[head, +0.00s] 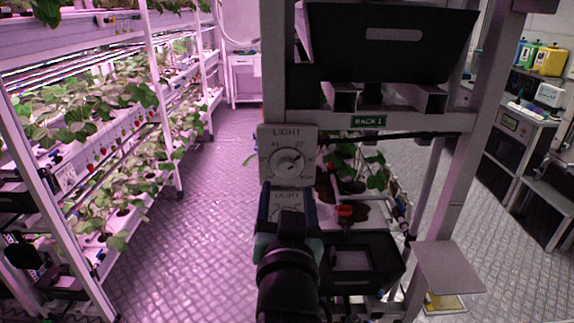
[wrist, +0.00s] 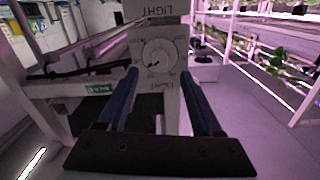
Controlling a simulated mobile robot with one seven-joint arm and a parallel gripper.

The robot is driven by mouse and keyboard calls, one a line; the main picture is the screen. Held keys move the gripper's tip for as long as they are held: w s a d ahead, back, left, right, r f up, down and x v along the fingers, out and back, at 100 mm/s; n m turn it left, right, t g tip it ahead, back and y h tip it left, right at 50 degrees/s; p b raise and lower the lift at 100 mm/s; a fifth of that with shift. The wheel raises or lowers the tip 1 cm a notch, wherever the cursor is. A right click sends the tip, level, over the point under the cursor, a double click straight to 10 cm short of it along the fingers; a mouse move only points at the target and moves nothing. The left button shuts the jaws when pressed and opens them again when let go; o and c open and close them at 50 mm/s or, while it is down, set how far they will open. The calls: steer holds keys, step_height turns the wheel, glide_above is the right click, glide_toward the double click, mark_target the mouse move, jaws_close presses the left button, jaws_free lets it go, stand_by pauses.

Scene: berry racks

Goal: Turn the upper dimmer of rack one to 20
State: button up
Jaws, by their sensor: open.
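The upper dimmer (head: 288,163) of rack one is a pale square plate marked LIGHT with a round white knob, its pointer towards the upper right. In the wrist view, turned upside down, this knob (wrist: 159,52) shows between the fingertips. The lower dimmer (head: 288,197) is just below, mostly hidden by my arm; only its LIGHT label and upper part show. My gripper (head: 289,192) is open and empty, its two blue fingers either side of the lower dimmer in the head view. In the wrist view my gripper (wrist: 160,72) appears short of the upper knob, not touching it.
The green RACK 1 sign (head: 369,122) is on the crossbar right of the upper dimmer. A black bin (head: 390,40) sits above, and plants (head: 360,170) stand behind the frame. A plant rack (head: 150,125) is at left, with clear floor (head: 215,190) between.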

mark_target(287, 170)
steer(key=shift+w+p, duration=0.95)
steer(key=shift+w, duration=2.25)
jaws_close()
